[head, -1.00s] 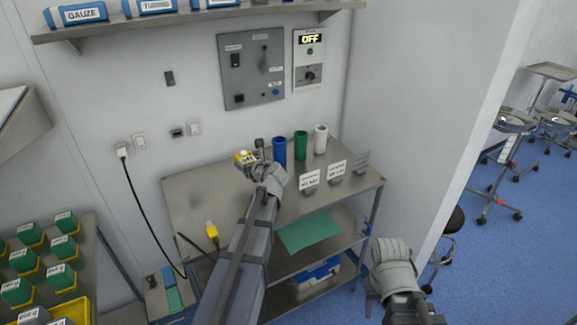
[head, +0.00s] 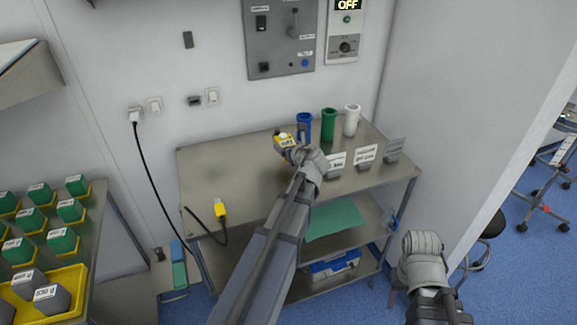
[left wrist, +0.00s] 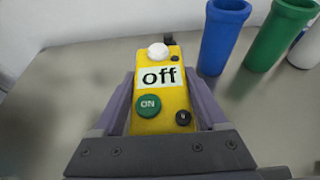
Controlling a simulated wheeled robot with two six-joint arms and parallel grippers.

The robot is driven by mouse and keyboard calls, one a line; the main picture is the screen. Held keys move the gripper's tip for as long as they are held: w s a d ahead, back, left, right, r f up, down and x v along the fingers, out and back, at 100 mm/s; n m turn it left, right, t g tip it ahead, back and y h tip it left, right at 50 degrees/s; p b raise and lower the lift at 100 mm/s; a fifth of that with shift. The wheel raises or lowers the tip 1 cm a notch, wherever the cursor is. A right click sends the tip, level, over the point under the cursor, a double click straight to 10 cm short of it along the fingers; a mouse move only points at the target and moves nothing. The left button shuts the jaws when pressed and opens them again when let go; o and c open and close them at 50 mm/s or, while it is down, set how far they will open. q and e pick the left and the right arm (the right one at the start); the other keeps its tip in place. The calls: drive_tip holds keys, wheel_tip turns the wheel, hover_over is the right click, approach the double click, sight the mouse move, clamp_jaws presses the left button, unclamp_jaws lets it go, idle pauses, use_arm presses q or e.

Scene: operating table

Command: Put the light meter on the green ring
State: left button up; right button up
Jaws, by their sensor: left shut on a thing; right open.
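The light meter (head: 284,140) is a small yellow box with a white knob, an "off" display and a green ON button. It also fills the middle of the left wrist view (left wrist: 160,100). My left gripper (head: 297,150) is shut on it, a jaw on each side, over the steel table's back part, left of the blue cup. My right gripper (head: 422,245) is open and empty, in front of the table's right side. I cannot make out a green ring in these views.
A blue cup (head: 304,127), a green cup (head: 329,124) and a white cup (head: 351,120) stand at the steel table's (head: 200,165) back right. Label stands (head: 366,156) are in front. The table's left part is clear.

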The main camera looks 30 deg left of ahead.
use_arm(q)
drive_tip(key=shift+f+b, duration=2.15)
drive_tip(key=shift+f, duration=0.5)
drive_tip(key=shift+r, duration=0.15)
drive_tip(key=o, duration=1.1)
drive_tip(key=shift+f, duration=0.25)
drive_tip(key=o, duration=0.4)
drive_tip(key=shift+r, duration=0.1)
